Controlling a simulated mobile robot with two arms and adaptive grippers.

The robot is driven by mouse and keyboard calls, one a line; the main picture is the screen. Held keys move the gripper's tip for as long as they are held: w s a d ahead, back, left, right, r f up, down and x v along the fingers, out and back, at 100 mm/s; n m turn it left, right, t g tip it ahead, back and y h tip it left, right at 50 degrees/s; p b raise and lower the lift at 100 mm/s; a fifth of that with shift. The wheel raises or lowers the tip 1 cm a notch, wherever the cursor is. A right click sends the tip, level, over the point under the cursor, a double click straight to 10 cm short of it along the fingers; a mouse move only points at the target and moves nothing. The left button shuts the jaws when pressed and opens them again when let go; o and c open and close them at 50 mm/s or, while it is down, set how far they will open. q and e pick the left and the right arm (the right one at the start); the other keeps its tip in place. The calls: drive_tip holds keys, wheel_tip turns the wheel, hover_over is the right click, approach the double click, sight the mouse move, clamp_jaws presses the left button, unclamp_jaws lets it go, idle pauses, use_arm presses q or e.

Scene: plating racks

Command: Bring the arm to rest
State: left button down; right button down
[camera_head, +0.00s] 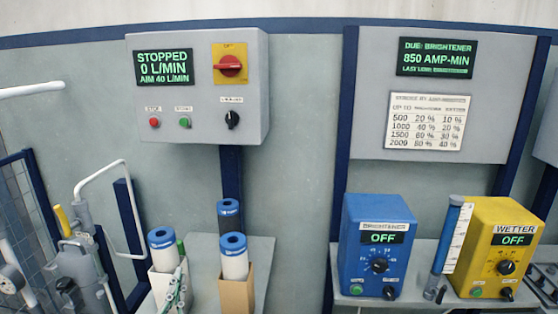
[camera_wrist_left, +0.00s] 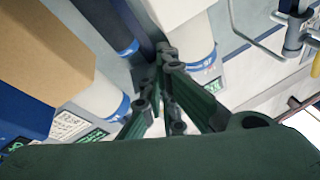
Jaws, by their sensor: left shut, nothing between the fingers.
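My left gripper (camera_head: 178,290) shows low in the head view, in front of a white box (camera_head: 160,287) that holds a white filter cartridge with a blue cap (camera_head: 162,240). In the left wrist view its dark green fingers (camera_wrist_left: 168,85) come together at the tips, with nothing between them. Whether the fingers touch the box cannot be told. Most of the left arm is out of view. I cannot make out my right gripper in either view.
A cardboard box (camera_head: 237,294) with another cartridge (camera_head: 233,256) stands beside the white box. The blue brightener unit (camera_head: 376,247) and yellow wetter unit (camera_head: 497,248) both read OFF. The pump panel (camera_head: 197,88) reads STOPPED. Pipes and a grey fitting (camera_head: 78,268) stand at left.

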use_arm(q)
drive_tip(key=s+d+f+m+g+h, duration=0.1)
drive_tip(key=s+d+f+g+h, duration=0.15)
drive_tip(key=s+f+g, duration=0.45)
drive_tip(key=s+d+f+g+h, duration=0.1)
drive_tip(key=s+d+f+g, duration=0.3)
drive_tip(key=f, duration=0.5)
drive_tip(key=s+a+f+n+g+y, duration=0.1)
drive_tip(key=s+f+g, duration=0.1)
drive_tip(key=s, duration=0.5)
drive_tip(key=s+a+f+n+g, duration=0.1)
drive_tip(key=s+a+f+g, duration=0.15)
drive_tip(key=s, duration=0.45)
drive_tip(key=s+a+f+n+g+y, duration=0.1)
drive_tip(key=s+g, duration=0.2)
drive_tip(key=s, duration=0.4)
wheel_tip(320, 180, down, 26)
drive_tip(key=s+r+g, duration=0.1)
drive_tip(key=s+a+f+g, duration=0.1)
drive_tip(key=s+a+f, duration=0.1)
drive_tip(key=s+f, duration=1.5)
drive_tip(key=shift+s+a+f+m, duration=0.15)
drive_tip(key=shift+s+a+m, duration=0.1)
drive_tip(key=shift+a+m, duration=0.15)
